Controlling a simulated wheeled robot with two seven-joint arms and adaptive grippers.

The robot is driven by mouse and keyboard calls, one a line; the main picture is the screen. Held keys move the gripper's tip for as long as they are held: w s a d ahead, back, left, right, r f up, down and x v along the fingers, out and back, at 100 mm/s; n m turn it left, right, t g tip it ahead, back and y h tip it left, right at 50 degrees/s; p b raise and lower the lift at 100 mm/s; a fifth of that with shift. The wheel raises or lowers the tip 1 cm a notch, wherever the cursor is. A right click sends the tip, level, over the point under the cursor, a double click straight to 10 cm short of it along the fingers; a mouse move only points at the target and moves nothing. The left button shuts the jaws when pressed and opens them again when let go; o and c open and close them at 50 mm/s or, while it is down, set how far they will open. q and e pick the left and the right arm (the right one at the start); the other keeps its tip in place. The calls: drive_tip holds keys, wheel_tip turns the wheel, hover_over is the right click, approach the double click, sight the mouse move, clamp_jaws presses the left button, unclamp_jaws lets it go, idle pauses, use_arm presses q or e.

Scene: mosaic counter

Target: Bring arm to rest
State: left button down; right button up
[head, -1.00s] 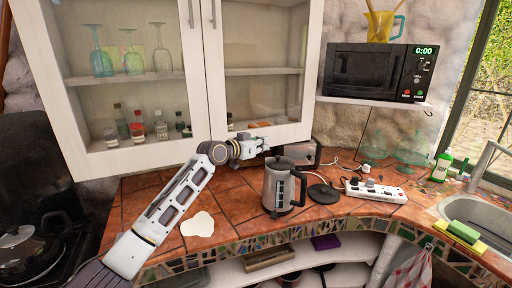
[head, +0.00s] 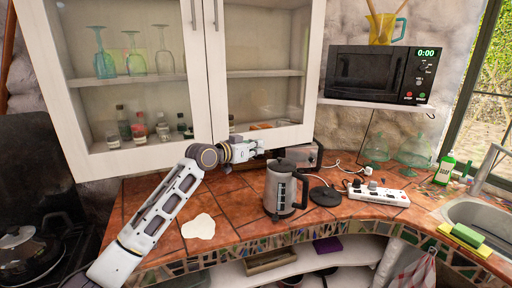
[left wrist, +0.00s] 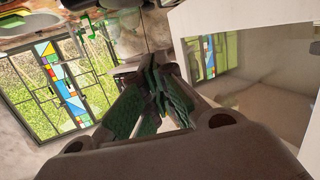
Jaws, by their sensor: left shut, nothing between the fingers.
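My left arm comes in from the left over the tiled counter in the head view. My left gripper (head: 250,148) is just in front of the bottom edge of the white wall cabinet, above and behind the kettle. In the left wrist view its dark green fingers (left wrist: 155,68) meet at the tips, with nothing between them. My right gripper does not show.
A grey kettle (head: 277,190) stands on the counter beside a black round base (head: 325,196) and a white power strip (head: 380,196). A toaster (head: 305,155) sits behind. The stove (head: 30,255) is at left, the sink (head: 485,215) at right. Bare tiles (head: 232,203) surround a pale flat patch.

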use_arm(q)
drive_tip(key=s+a+f+n+g+y, duration=0.1)
drive_tip(key=s+a+f+y, duration=0.15)
drive_tip(key=s+f, duration=0.5)
drive_tip(key=s+a+f+n+g+y, duration=0.1)
drive_tip(key=s+a+f, duration=0.35)
drive_tip(key=f, duration=0.65)
drive_tip(key=s+a+f+n+y, duration=0.1)
drive_tip(key=s+a+f+y, duration=0.1)
drive_tip(key=s+f, duration=0.55)
drive_tip(key=s+a+f+n+g+y, duration=0.25)
drive_tip(key=s+a+f, duration=0.35)
drive_tip(key=s+a, duration=0.5)
drive_tip(key=s+a+f+n+g+y, duration=0.2)
drive_tip(key=s+a+f+y, duration=0.2)
drive_tip(key=s+a+f, duration=0.7)
drive_tip(key=s+d+f+g, duration=0.1)
drive_tip(key=s+f, duration=0.1)
drive_tip(key=f, duration=1.2)
drive_tip(key=s+f, duration=0.3)
drive_tip(key=f, duration=1.1)
drive_tip(key=s+a+f, duration=0.2)
drive_tip(key=s+f, duration=0.8)
drive_tip(key=s+a+f+g, duration=0.1)
drive_tip(key=s+a+f, duration=0.2)
drive_tip(key=s+f, duration=0.7)
drive_tip(key=shift+s+f+m, duration=0.3)
drive_tip(key=shift+s+m, duration=0.05)
drive_tip(key=shift+s, duration=0.45)
